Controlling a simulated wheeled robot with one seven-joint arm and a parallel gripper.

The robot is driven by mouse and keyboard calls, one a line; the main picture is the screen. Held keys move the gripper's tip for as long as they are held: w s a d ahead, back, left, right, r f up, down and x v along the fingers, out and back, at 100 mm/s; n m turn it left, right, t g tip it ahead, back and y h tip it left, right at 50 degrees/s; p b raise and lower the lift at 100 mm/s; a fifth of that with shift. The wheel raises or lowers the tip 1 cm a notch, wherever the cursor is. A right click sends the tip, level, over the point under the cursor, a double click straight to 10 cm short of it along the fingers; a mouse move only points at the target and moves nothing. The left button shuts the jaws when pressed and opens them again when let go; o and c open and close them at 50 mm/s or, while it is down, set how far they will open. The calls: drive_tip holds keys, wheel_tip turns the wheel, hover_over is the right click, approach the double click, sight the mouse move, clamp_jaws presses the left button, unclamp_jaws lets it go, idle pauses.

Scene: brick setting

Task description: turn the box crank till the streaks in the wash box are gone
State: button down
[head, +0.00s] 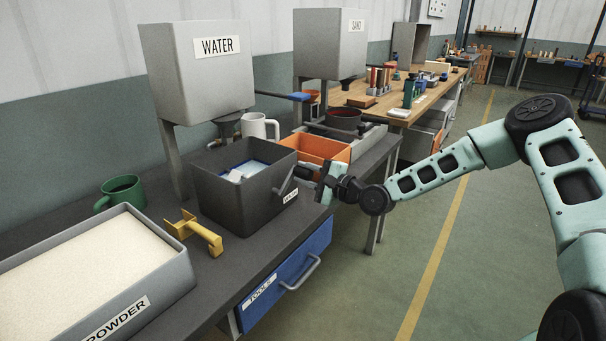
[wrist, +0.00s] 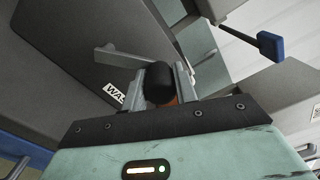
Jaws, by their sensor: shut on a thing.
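The dark grey wash box (head: 230,205) stands on the bench in the middle of the head view, its front label partly hidden. Inside it lies something white and blue (head: 250,168); I cannot make out streaks at this size. The crank arm (head: 284,182) is on the box's right side. My gripper (head: 318,178) reaches in from the right, close beside the box. In the wrist view my gripper (wrist: 160,85) is shut on the black crank knob (wrist: 158,82), with the grey crank arm (wrist: 118,58) and the box wall (wrist: 60,70) behind it.
The WATER tank (head: 205,75) stands behind the box, with a white mug (head: 258,127) near it. An orange bin (head: 318,150) is close behind my gripper. A yellow bracket (head: 195,232), green mug (head: 121,192) and POWDER tray (head: 150,290) lie left. The floor at right is clear.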

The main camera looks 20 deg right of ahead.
drive_tip(key=shift+w+d+f+m, duration=0.1)
drive_tip(key=shift+d+f+m, duration=0.15)
drive_tip(key=shift+m, duration=0.25)
drive_tip(key=shift+f, duration=0.1)
drive_tip(key=c, duration=1.1)
unclamp_jaws()
drive_tip(key=b+v, duration=0.2)
drive_tip(key=v, duration=1.5)
